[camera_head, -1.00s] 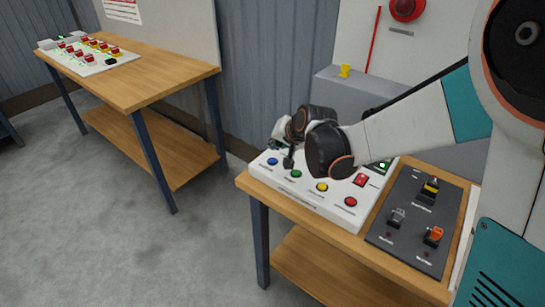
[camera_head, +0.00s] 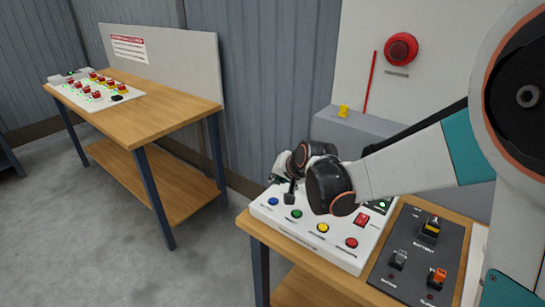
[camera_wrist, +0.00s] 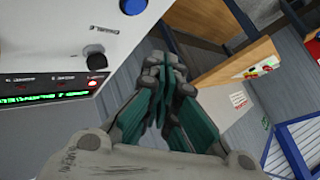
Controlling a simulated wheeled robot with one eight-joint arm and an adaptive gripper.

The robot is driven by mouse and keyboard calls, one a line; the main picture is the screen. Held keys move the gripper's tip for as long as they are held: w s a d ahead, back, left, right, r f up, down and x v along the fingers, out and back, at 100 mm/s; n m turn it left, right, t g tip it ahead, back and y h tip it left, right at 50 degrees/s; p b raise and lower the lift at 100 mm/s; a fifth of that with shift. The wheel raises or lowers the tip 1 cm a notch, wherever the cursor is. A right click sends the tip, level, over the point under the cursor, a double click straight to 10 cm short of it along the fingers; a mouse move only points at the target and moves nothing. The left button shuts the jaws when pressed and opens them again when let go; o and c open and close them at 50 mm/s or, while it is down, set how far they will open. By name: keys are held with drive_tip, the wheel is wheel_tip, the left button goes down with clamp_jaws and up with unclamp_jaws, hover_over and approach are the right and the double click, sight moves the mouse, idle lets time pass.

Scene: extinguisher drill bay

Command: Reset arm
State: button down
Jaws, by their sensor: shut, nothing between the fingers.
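My gripper (camera_wrist: 165,75) is shut and empty in the wrist view, its fingers together beside the edge of a white control panel. In the head view my gripper (camera_head: 279,170) is small and partly hidden behind my wrist, over the back left of that panel (camera_head: 305,236). The panel carries a blue button (camera_head: 273,201), a green button (camera_head: 297,214), a yellow button (camera_head: 323,227), a red button (camera_head: 351,242) and a red switch (camera_head: 361,219). My arm reaches in from the right.
A dark switch plate (camera_head: 420,262) lies right of the panel on the wooden table (camera_head: 262,234). Behind stands a grey ledge with a yellow piece (camera_head: 343,111); a round red device (camera_head: 400,50) is on the wall. Another table (camera_head: 180,106) stands left, with open floor (camera_head: 110,245) between.

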drive_tip(key=s+d+r+n+h, duration=0.15)
drive_tip(key=s+d+r, duration=0.25)
drive_tip(key=s+d, duration=0.5)
drive_tip(key=s+d+r+n+h, duration=0.15)
drive_tip(key=s+d+r, duration=0.35)
drive_tip(key=s, duration=0.7)
drive_tip(key=s+d+f+g+h, duration=0.1)
drive_tip(key=s+d, duration=0.3)
drive_tip(key=s, duration=0.6)
drive_tip(key=shift+s+d+f, duration=0.15)
drive_tip(key=shift+d+f, duration=0.1)
drive_tip(key=shift+f, duration=0.35)
drive_tip(key=shift+d, duration=0.1)
